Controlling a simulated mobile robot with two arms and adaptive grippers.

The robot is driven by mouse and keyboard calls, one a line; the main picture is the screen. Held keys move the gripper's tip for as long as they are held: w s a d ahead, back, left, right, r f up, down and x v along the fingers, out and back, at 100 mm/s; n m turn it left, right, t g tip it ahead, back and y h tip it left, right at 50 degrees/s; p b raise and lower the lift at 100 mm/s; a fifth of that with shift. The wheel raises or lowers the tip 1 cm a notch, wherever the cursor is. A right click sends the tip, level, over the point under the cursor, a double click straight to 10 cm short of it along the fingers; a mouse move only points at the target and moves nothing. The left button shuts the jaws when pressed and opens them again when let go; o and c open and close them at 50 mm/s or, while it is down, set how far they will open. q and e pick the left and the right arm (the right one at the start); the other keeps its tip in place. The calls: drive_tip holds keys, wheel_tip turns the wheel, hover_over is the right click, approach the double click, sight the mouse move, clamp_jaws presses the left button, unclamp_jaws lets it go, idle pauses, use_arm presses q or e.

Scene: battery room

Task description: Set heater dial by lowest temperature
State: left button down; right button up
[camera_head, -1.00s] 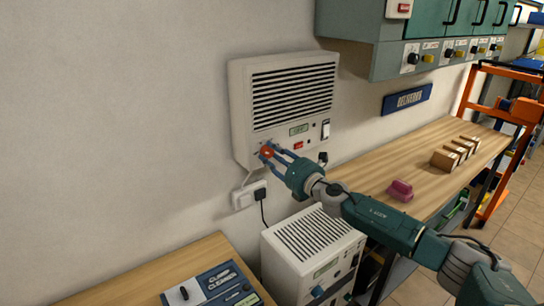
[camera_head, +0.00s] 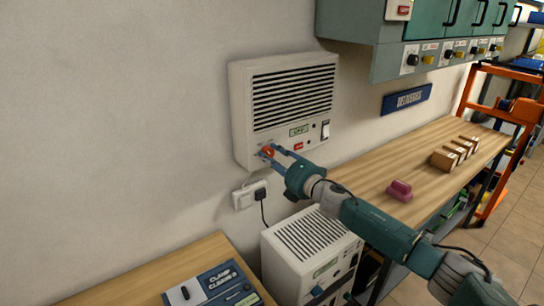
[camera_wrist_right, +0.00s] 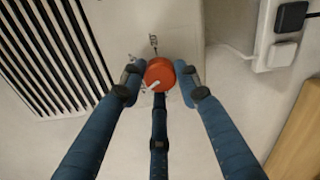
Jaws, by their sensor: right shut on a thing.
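The white wall heater (camera_head: 243,90) with a black grille hangs on the wall. Its small display (camera_head: 299,130) shows characters too small to read. The red-orange heater dial (camera_head: 267,152) is at its lower left; it fills the middle of the right wrist view (camera_wrist_right: 160,75), with a white pointer mark toward the picture's lower left. My right gripper (camera_head: 268,151) has blue fingers closed around the dial, and the wrist view shows the fingertips (camera_wrist_right: 160,80) on its sides. My left gripper is not in view.
A wooden bench (camera_head: 360,178) lies right of the heater with a pink block (camera_head: 399,190) and several cardboard boxes (camera_head: 443,160). A white floor unit (camera_head: 290,240) stands below. Green cabinets (camera_head: 428,30) overhang at upper right. A wall socket (camera_head: 243,198) sits under the heater.

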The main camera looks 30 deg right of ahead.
drive_tip(key=shift+d+r, duration=0.25)
drive_tip(key=shift+d, duration=0.05)
drive_tip(key=o, duration=1.1)
drive_tip(key=shift+o, duration=0.2)
drive_tip(key=shift+f, duration=0.15)
drive_tip(key=shift+s, duration=0.1)
drive_tip(key=s+d, duration=0.1)
drive_tip(key=s, duration=1)
drive_tip(key=shift+s+d, duration=0.35)
drive_tip(key=shift+f, duration=0.1)
